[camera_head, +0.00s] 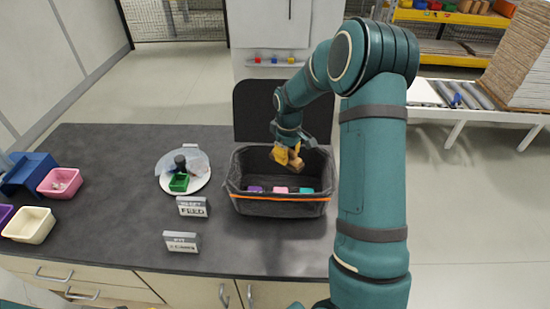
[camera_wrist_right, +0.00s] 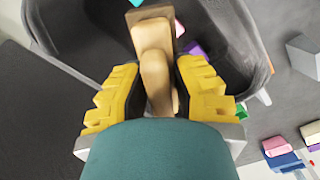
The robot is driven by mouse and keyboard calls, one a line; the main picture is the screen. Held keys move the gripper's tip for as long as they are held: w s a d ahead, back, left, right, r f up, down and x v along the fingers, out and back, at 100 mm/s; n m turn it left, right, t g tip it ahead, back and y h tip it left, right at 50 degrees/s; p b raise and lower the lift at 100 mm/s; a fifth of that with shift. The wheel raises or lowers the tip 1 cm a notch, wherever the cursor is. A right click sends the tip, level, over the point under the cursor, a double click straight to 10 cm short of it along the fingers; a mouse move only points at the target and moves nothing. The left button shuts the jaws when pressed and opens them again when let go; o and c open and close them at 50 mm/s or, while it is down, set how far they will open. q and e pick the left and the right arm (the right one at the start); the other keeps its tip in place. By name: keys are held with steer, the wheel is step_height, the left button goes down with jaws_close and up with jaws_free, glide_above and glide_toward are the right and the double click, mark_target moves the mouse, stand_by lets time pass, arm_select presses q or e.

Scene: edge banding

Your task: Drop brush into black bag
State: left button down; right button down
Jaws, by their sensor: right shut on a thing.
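The black bag (camera_head: 282,208) is an open-topped box with an orange stripe, standing on the dark counter. My right gripper (camera_head: 288,158) has yellow fingers and is over the bag's opening. In the right wrist view the gripper (camera_wrist_right: 155,85) is shut on the tan handle of the brush (camera_wrist_right: 152,60). The brush also shows as a small tan piece in the head view (camera_head: 295,162). The bag's dark interior and rim (camera_wrist_right: 258,75) lie beyond the brush in the wrist view. My left gripper is not in view.
Purple, pink and teal items (camera_head: 281,190) show inside the bag. A white plate (camera_head: 200,182) with a green container is left of it. Two label signs (camera_head: 192,206) stand in front. Pink (camera_head: 60,183) and cream (camera_head: 29,225) bins sit at the left.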

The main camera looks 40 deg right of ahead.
step_height(320, 180, down, 5)
steer(key=b, duration=0.2)
steer(key=shift+w+r+b, duration=0.1)
steer(key=shift+b, duration=0.3)
steer(key=c, duration=0.8)
jaws_free()
step_height(320, 180, up, 12)
steer(key=shift+r, duration=0.1)
